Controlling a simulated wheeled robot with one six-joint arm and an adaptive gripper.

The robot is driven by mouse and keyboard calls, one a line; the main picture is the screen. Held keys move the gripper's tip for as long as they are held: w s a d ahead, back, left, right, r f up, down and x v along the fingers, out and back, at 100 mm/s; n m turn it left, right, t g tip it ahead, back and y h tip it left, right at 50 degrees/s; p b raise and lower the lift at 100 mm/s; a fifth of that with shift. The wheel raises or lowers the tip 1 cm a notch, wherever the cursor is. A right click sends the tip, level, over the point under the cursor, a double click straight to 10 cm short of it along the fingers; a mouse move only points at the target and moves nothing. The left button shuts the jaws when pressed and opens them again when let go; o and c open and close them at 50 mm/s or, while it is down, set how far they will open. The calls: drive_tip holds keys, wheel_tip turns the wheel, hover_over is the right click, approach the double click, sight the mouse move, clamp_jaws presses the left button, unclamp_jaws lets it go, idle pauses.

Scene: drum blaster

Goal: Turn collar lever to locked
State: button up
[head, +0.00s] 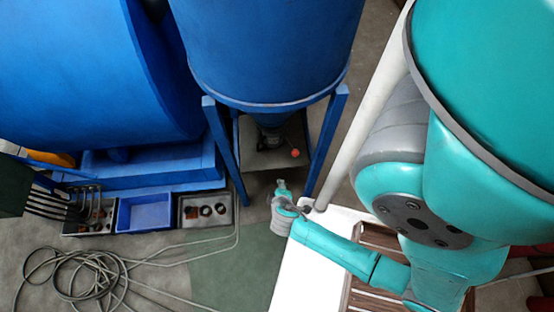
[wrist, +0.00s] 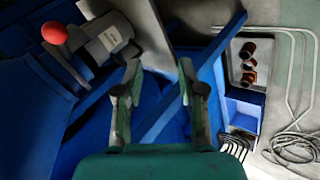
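The collar lever shows as a red ball knob (head: 295,153) below the blue hopper in the head view. In the wrist view the red knob (wrist: 55,33) is at upper left, on a thin stem beside a grey collar body (wrist: 112,38). My gripper (wrist: 159,68) is open, with its two fingers apart and nothing held between them. In the head view my gripper (head: 282,186) is small, just below the knob and in front of the stand. The knob lies left of my fingers in the wrist view and is not touched. The lever's arm is mostly hidden.
The blue hopper (head: 270,55) stands on blue legs (head: 326,140) on both sides of the collar. A large blue drum (head: 80,75) is at left. Open boxes (head: 205,210), a black fork (head: 60,203) and a coiled cable (head: 95,270) lie at lower left.

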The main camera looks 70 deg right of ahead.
drive_tip(key=s+a+r+n+t+y, duration=0.1)
drive_tip(key=a+r+t+y, duration=0.2)
drive_tip(key=a, duration=0.5)
drive_tip(key=shift+s+a+r+t, duration=0.4)
drive_tip(key=shift+r+t, duration=0.2)
drive_tip(key=shift+r, duration=0.8)
